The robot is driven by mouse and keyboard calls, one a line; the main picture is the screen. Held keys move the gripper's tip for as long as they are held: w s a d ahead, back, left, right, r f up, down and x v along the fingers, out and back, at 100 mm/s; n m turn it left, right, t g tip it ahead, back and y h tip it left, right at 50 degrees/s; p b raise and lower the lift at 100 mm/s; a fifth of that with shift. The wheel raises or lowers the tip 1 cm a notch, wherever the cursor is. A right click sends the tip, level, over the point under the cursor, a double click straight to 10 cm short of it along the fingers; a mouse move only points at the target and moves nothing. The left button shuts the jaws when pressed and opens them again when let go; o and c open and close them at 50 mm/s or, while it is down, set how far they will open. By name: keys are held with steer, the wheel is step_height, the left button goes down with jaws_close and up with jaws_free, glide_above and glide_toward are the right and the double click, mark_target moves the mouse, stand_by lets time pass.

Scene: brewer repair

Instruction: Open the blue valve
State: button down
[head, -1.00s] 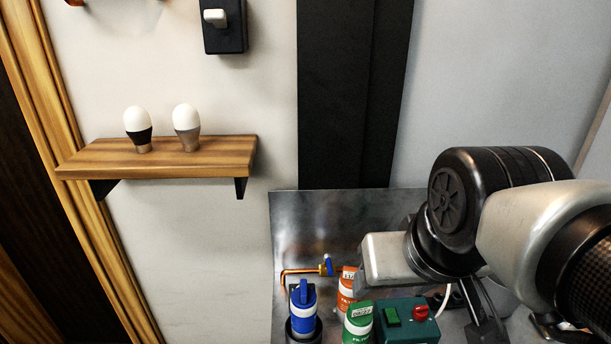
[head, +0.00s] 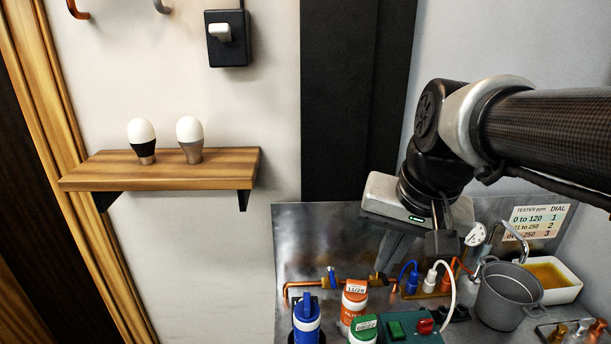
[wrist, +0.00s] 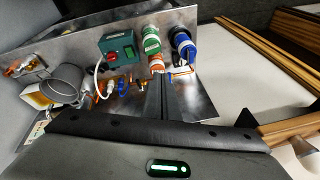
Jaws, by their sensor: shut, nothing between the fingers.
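The blue valve (head: 331,278) is a small blue handle on a copper pipe (head: 300,284) low on the metal back panel. In the head view it stands just above and between the blue-and-white canister and the orange-and-white canister. In the wrist view the valve lies close to the fingertips and is too small to read clearly. My gripper (head: 381,272) points down, right of the valve and apart from it in the head view. Its dark fingers (wrist: 163,80) are together and empty in the wrist view.
Blue (head: 306,320), orange (head: 354,300) and green (head: 363,330) canisters stand crowded below the pipe. A green switch box (head: 410,327), a grey pot (head: 508,296) and a white tray (head: 563,292) are to the right. A wooden shelf (head: 170,172) holds two bulbs.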

steer(key=w+d+f+m+g+y, duration=0.2)
steer(key=w+f+m, duration=0.15)
steer(key=w, duration=0.45)
steer(key=w+d+f+m+g+y, duration=0.1)
steer(key=w+d+f+m, duration=0.2)
steer(key=w, duration=0.4)
steer(key=w+d+f+m+g+y, duration=0.1)
steer(key=w+d+f+m+y, duration=0.3)
steer(key=w+f+m, duration=0.3)
step_height(320, 180, down, 5)
steer(key=shift+w+d+f, duration=0.15)
steer(key=shift+w+d, duration=0.3)
steer(key=shift+w, duration=0.55)
glide_toward(332, 277)
step_height(332, 277, down, 4)
steer(key=d, duration=0.2)
steer(key=shift+s+a+f+p, duration=0.2)
steer(key=shift+a+f, duration=0.1)
steer(key=shift+a, duration=0.45)
steer(key=shift+s+a+f+p, duration=0.1)
steer(key=shift+a+f+p, duration=0.15)
steer(key=shift+a, duration=0.5)
steer(key=shift+s+a+f+p, duration=0.15)
steer(key=shift+a+f, duration=0.2)
steer(key=shift+a, duration=0.4)
